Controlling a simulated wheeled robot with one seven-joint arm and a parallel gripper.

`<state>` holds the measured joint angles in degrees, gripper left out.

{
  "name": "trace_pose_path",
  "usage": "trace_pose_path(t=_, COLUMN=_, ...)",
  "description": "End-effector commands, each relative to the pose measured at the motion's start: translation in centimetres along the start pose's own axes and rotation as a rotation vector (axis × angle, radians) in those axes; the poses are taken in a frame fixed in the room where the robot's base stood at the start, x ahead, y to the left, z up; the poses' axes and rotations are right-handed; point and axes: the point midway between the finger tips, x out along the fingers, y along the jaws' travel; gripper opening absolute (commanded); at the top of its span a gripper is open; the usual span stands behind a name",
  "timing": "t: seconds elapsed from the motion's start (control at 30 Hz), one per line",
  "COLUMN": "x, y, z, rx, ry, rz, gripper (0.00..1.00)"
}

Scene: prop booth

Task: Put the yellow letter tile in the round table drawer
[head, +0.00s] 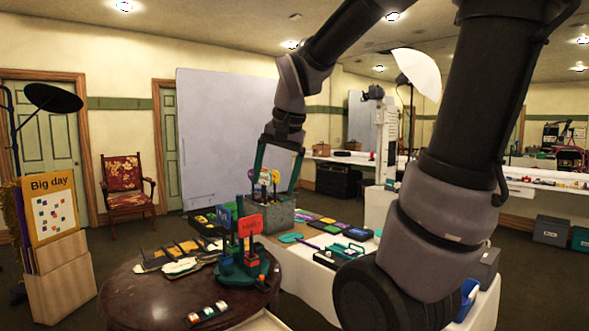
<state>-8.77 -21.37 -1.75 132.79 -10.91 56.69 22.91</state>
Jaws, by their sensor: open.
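My gripper (275,184) is open, its two teal fingers pointing down over a grey box (280,215) holding small coloured signs. The fingers are in front of or around the signs; I cannot tell which. The round table (130,290) is dark, polished wood at the front left. A pale edge (262,322) shows at its front right, cut off by the frame; it may be the drawer, but its inside is not visible. Small tiles (207,313) in red, white and teal lie at the table's front. I cannot pick out a yellow letter tile for certain.
A teal stand with red and blue signs (243,250) and some flat props (180,255) occupy the round table. A white-covered table (325,290) with coloured items stands to its right. My arm hides much of the right side.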

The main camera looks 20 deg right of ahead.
Motion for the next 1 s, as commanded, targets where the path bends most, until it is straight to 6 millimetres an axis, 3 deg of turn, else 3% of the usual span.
trace_pose_path(t=0.1, x=-3.1, y=2.1, z=1.9, rx=-0.081, ry=0.082, rz=-0.093, gripper=0.89)
trace_pose_path(t=0.3, x=-5.3, y=3.9, z=4.1, rx=-0.189, ry=0.184, rz=-0.170, gripper=0.89)
trace_pose_path(t=1.0, x=-5.7, y=4.2, z=4.7, rx=-0.222, ry=0.213, rz=-0.187, gripper=0.89)
